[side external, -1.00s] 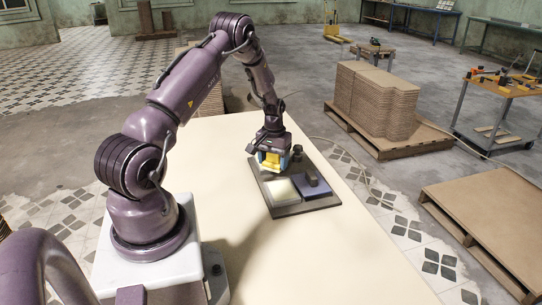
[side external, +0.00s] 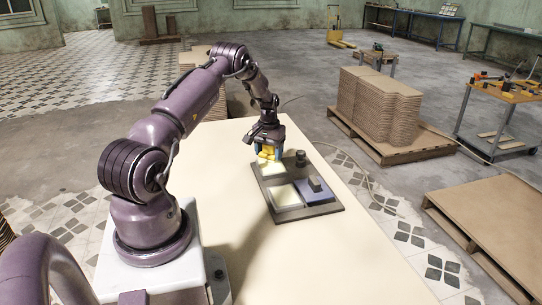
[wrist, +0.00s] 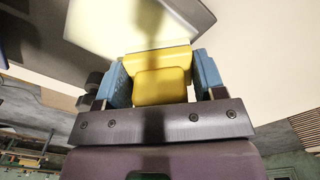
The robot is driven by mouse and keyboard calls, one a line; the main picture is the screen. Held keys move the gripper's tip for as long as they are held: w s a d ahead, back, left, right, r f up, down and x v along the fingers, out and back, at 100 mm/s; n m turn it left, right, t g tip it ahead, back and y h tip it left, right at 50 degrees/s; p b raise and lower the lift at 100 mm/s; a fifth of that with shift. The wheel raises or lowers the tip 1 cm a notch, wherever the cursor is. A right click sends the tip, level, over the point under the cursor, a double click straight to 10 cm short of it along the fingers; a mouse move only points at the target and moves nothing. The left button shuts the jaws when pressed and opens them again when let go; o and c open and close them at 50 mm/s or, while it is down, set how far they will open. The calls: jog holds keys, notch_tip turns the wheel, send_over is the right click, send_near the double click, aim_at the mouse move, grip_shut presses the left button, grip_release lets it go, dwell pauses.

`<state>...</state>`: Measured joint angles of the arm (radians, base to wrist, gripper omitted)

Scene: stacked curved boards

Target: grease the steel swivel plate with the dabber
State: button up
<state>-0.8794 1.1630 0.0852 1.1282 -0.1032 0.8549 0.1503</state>
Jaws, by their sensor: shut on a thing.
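My gripper (side external: 267,151) is over the far left part of a dark tray (side external: 309,210). Its blue fingers are shut on a yellow block-like piece, which I take to be the dabber (side external: 267,154). The dabber also shows between the fingers in the wrist view (wrist: 160,86). A pale square (side external: 273,170) lies in the tray just under the dabber; I cannot tell whether they touch. A second pale square (side external: 285,196) lies nearer the front. I cannot tell for certain which piece is the steel swivel plate.
In the tray's right part is a purple-blue pad (side external: 319,194) with a dark block (side external: 315,184) on it. A dark round knob (side external: 300,158) stands at the far right. The cream table (side external: 330,265) is clear around the tray. Stacked boards (side external: 377,103) stand on a pallet beyond.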

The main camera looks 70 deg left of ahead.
jog(key=shift+s+a, duration=0.1)
jog(key=shift+a, duration=0.4)
jog(key=shift+a+r, duration=0.15)
jog(key=shift+a, duration=0.05)
jog(key=shift+d+r, duration=0.1)
jog(key=shift+r, duration=3.85)
